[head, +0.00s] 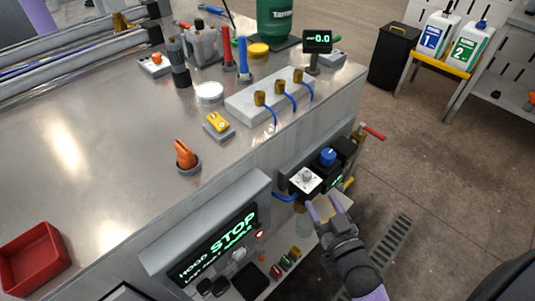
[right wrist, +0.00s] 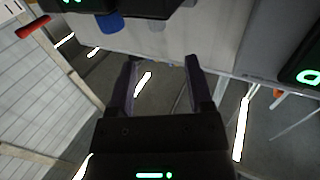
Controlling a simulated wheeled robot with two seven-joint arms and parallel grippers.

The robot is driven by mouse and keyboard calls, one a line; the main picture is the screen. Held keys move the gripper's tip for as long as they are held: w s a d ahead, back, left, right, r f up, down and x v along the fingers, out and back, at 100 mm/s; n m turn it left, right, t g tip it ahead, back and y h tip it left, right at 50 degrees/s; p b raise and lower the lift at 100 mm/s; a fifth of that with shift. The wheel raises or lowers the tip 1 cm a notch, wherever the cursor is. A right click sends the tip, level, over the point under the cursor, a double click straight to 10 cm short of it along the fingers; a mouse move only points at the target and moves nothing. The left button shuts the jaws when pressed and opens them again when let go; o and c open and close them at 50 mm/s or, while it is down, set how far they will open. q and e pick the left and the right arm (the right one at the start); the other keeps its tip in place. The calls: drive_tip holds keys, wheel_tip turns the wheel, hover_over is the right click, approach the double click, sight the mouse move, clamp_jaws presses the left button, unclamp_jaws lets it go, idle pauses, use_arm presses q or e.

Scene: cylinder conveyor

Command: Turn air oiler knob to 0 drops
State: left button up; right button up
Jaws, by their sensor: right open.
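The air unit is mounted on the front side of the metal bench. In the head view its left block has a white top plate with a small pale knob (head: 306,176), which I take for the oiler knob. A blue knob (head: 327,157) sits on the black block beside it. My right gripper (head: 323,208) is open and empty, just below and in front of the pale knob, apart from it. In the right wrist view the open fingers (right wrist: 160,75) have nothing between them. A blue knob (right wrist: 108,23) shows near the top edge there. My left gripper is out of view.
A red-handled valve (head: 374,132) sticks out right of the unit. A control panel reading STOP (head: 234,234) stands to the left, with a lower shelf beneath. A blue hose (head: 284,197) runs by the unit.

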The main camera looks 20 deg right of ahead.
sight(309, 178)
drive_tip(key=w, duration=0.2)
drive_tip(key=w+b, duration=0.1)
drive_tip(key=w, duration=0.2)
drive_tip(key=w+b, duration=0.1)
drive_tip(key=w, duration=0.2)
drive_tip(key=shift+d, duration=0.4)
drive_tip(key=shift+w, duration=0.55)
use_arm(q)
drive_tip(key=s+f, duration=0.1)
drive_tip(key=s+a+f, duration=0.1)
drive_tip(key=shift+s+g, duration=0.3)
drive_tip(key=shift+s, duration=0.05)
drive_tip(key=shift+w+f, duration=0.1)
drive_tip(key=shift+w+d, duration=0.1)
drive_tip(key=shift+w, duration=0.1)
use_arm(e)
clamp_jaws()
